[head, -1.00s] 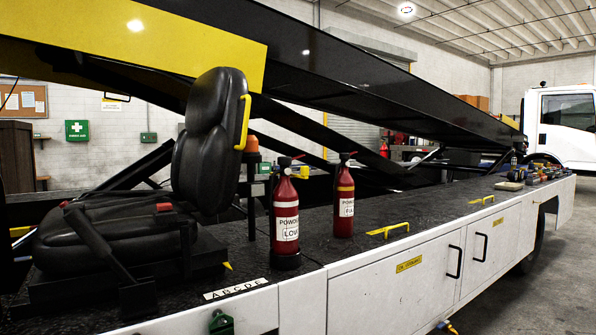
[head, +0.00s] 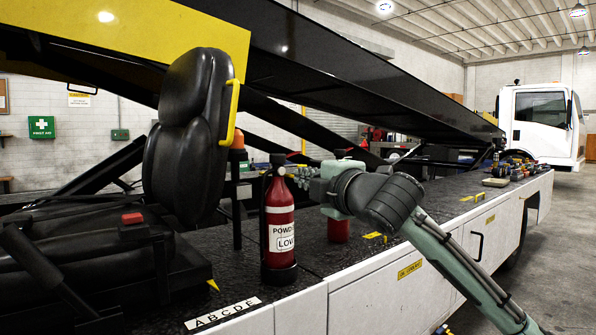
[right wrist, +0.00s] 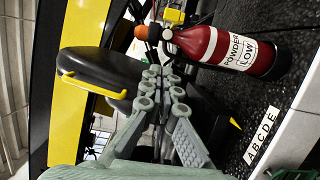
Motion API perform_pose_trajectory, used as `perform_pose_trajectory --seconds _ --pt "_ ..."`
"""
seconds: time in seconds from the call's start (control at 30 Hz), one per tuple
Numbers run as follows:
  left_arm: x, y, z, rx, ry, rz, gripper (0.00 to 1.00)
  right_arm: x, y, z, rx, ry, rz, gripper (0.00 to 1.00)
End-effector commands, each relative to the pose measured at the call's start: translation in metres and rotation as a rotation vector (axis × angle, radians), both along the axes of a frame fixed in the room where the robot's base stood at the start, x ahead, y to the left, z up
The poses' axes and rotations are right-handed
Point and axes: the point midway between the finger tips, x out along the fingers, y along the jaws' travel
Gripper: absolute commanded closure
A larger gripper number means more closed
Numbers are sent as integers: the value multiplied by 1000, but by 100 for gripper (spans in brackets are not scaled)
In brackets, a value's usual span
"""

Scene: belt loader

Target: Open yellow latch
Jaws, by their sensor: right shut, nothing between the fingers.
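A yellow bar (head: 230,112) runs down the right side of the black seat's backrest; it also shows in the right wrist view (right wrist: 92,90). Low yellow handles lie along the deck; the nearer one (head: 374,236) is partly behind my arm. I cannot tell which yellow part is the latch. My right gripper (head: 303,175) is above the deck, pointing left toward the seat, apart from the yellow bar. In the right wrist view its fingers (right wrist: 160,72) are together and empty. My left gripper is not in view.
A red fire extinguisher (head: 280,222) stands on the deck (head: 312,258), just left of my right gripper. A second extinguisher (head: 338,229) is mostly hidden behind my gripper. The black seat (head: 186,135) is at left. A long black beam (head: 350,75) slopes overhead.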

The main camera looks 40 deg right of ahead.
Motion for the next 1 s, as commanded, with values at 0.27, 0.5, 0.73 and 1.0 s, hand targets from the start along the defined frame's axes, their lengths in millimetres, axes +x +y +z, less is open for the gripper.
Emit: perform_pose_trajectory --seconds 0.27,0.5,0.73,1.0 --pt "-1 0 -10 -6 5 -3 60 26 -4 1 5 1 0 100" --pt "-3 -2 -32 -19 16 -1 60 77 -13 1 7 2 0 100" --pt "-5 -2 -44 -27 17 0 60 101 -37 -1 1 3 -4 100" --pt "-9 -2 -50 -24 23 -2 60 102 -56 -1 1 2 -1 100"
